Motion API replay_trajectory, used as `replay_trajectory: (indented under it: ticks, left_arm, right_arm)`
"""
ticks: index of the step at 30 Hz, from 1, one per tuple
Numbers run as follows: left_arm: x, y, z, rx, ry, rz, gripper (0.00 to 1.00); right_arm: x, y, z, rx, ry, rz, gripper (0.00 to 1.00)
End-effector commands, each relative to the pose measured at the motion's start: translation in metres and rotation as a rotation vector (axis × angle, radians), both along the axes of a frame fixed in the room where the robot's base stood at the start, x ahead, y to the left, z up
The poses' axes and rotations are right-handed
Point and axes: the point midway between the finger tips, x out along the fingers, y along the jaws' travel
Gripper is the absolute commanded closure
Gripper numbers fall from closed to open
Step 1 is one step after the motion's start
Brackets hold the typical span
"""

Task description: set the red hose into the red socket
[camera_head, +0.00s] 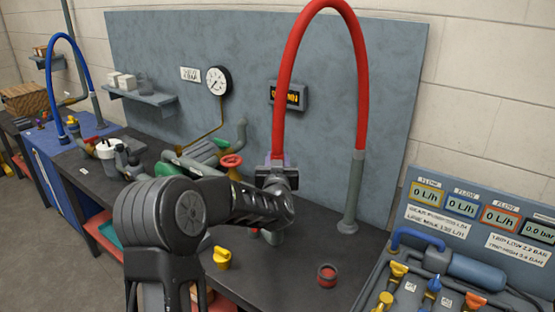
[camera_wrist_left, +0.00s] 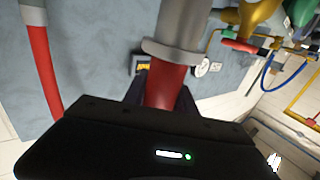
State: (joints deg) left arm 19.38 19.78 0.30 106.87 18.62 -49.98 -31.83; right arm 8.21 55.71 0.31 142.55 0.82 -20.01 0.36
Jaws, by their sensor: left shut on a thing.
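The red hose (camera_head: 295,62) arches high over the bench. Its far end joins a grey upright pipe (camera_head: 353,195) on the right. My left gripper (camera_head: 277,172) is shut on the hose's left leg, just above the grey end piece. The wrist view shows the red hose (camera_wrist_left: 166,85) between the jaws, with its grey collar (camera_wrist_left: 178,30) beyond them. The end piece hangs mostly hidden behind my arm. A short socket with a red rim (camera_head: 327,275) stands on the bench, to the right of and nearer than the held end, apart from it. My right gripper is not in view.
A yellow fitting (camera_head: 222,257) stands left of the red socket. A red handwheel (camera_head: 231,161) and pipes are behind my arm. A panel with flow displays (camera_head: 480,215) and valves stands at the right. A blue hose (camera_head: 72,50) arches at the far left.

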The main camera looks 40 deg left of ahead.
Motion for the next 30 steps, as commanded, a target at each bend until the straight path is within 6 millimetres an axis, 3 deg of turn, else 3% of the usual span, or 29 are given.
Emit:
replay_trajectory:
  ticks: [30]
  left_arm:
    - [0.000, 0.000, -0.055, 0.001, -0.003, -0.001, 1.00]
  right_arm:
    - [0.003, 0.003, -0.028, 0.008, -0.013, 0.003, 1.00]
